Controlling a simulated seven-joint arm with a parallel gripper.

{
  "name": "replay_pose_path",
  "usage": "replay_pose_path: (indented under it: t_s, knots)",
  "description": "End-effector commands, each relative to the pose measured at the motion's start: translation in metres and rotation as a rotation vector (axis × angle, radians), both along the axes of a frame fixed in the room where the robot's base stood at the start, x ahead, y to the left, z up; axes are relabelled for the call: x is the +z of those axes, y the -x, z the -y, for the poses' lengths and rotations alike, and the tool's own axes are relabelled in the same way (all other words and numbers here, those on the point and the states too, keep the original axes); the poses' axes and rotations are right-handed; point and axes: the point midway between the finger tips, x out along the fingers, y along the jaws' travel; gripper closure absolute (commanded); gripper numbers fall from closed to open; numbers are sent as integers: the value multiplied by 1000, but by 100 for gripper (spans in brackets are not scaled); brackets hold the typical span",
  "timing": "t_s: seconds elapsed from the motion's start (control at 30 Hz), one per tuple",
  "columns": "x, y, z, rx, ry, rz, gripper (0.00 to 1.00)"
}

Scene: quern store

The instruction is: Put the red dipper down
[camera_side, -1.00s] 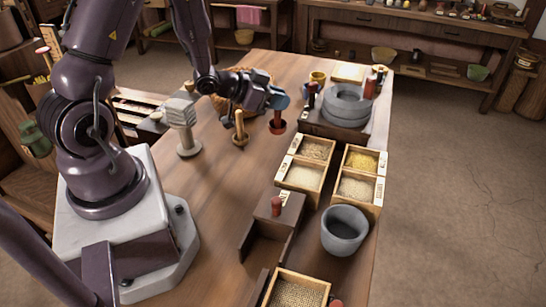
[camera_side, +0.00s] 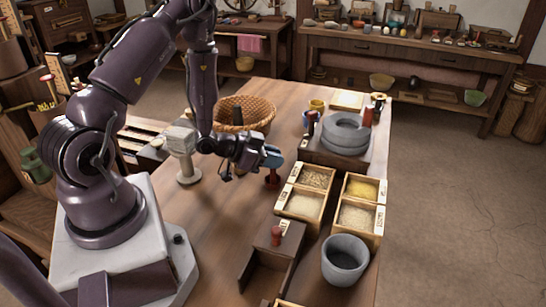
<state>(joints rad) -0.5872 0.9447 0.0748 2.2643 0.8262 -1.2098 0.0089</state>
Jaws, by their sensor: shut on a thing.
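The red dipper (camera_side: 272,179) is dark red, with a narrow upper part and a wider round lower end. It stands upright under the blue fingertips of my gripper (camera_side: 272,157), left of the grain boxes. My gripper is shut on its top, and the fingers hide that part. The dipper's lower end is at or just above the tabletop (camera_side: 225,225); I cannot tell if it touches.
Grain boxes (camera_side: 296,204) stand close on the right. A stone quern (camera_side: 346,134) is behind them. A wicker basket (camera_side: 260,108) stands behind my arm. Table left of the holder is bare.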

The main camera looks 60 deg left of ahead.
Motion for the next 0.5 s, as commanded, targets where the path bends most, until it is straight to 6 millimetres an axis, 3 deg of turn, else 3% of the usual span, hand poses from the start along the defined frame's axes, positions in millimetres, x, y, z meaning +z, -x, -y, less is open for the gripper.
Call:
replay_pose_path:
  t_s: [0.3,0.33,0.4,0.43,0.5]
  knots:
    - [-3,0,0,0,1,0,100]
    - [-3,0,0,0,0,1,77]
    - [-2,0,0,0,0,1,61]
    - [-2,0,0,0,0,1,56]
    - [-2,0,0,0,0,1,56]
